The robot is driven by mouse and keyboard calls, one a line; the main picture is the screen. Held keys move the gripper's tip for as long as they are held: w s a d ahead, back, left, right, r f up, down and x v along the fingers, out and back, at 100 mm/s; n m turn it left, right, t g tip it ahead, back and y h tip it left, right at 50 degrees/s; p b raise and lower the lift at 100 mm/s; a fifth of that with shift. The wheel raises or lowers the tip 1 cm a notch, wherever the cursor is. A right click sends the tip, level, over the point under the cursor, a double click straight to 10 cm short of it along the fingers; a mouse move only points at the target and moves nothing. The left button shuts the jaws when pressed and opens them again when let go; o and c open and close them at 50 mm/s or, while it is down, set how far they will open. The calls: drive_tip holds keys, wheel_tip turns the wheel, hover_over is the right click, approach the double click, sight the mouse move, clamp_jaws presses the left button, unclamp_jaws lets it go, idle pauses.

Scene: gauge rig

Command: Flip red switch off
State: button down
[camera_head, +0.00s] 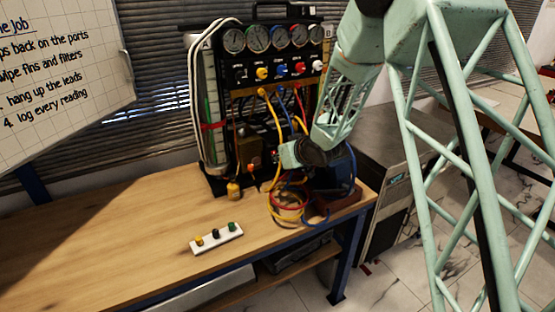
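The gauge rig (245,60) stands at the back of the wooden bench, with a row of round dials on top. Below the dials is a black panel of coloured knobs, including a red knob (299,68). I cannot make out a separate red switch or its position; a tiny red spot (274,153) shows low on the rig, just left of my wrist. My gripper (280,156) is at the end of my pale green arm, low in front of the rig. Its fingers are too small and dark to read, and my arm hides part of the rig's lower right.
Yellow, red and blue hoses (290,205) coil on the bench's right end below my wrist. A white strip with coloured caps (216,239) lies in front. The left of the bench (100,240) is clear.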

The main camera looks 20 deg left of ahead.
drive_tip(key=shift+w+a+f, duration=0.15)
drive_tip(key=shift+w+f, duration=0.05)
drive_tip(key=shift+f, duration=0.15)
drive_tip(key=shift+r, duration=0.15)
drive_tip(key=shift+a+r+p, duration=0.15)
drive_tip(key=shift+r+p, duration=0.3)
drive_tip(key=shift+p, duration=0.15)
drive_tip(key=shift+r, duration=0.15)
idle(0.4)
drive_tip(key=p+v, duration=0.3)
drive_tip(key=v, duration=1.1)
drive_tip(key=shift+w+d, duration=0.1)
drive_tip(key=shift+d, duration=0.1)
